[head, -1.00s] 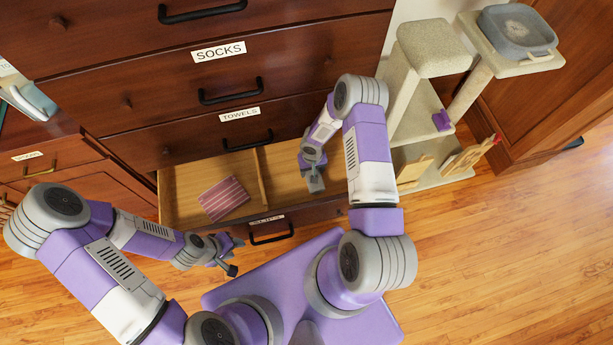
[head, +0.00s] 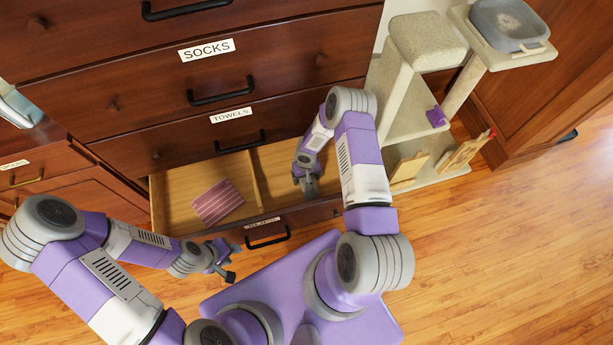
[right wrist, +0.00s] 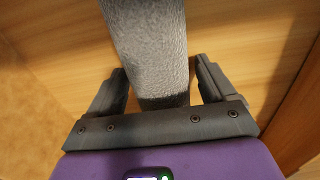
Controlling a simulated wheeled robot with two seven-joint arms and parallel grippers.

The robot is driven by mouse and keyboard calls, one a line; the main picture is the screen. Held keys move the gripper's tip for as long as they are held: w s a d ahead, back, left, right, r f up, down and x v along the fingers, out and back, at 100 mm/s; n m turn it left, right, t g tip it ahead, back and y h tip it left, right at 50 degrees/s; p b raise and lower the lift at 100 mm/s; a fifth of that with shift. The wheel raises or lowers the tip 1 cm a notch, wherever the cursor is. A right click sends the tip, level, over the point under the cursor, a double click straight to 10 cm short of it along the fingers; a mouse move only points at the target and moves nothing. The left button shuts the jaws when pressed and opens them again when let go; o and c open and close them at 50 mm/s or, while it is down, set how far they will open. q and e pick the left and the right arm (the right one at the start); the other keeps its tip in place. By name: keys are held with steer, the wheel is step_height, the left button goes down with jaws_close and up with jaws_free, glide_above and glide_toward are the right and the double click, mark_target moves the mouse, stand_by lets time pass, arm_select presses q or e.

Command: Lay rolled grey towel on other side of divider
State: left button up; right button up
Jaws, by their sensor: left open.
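The rolled grey towel (right wrist: 150,45) shows in the right wrist view, running up from between the fingers of my right gripper (right wrist: 162,75). The fingers stand apart on both sides of it, with a thin gap at the right finger. In the head view my right gripper (head: 309,188) reaches down into the right compartment of the open drawer (head: 185,222); the towel is hard to make out there. The wooden divider (head: 259,180) stands left of this gripper. My left gripper (head: 226,262) is open and empty, in front of the drawer.
A pink striped cloth (head: 217,202) lies in the left compartment, with bare drawer floor around it. Closed drawers labelled socks (head: 207,50) and towels (head: 231,115) are above. A cat tree (head: 425,45) stands to the right.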

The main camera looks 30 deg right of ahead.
steer(key=shift+r, duration=0.1)
steer(key=shift+r+p, duration=0.25)
steer(key=shift+p, duration=0.05)
step_height(320, 180, up, 12)
steer(key=p, duration=0.3)
steer(key=shift+f, duration=0.15)
steer(key=shift+p, duration=0.3)
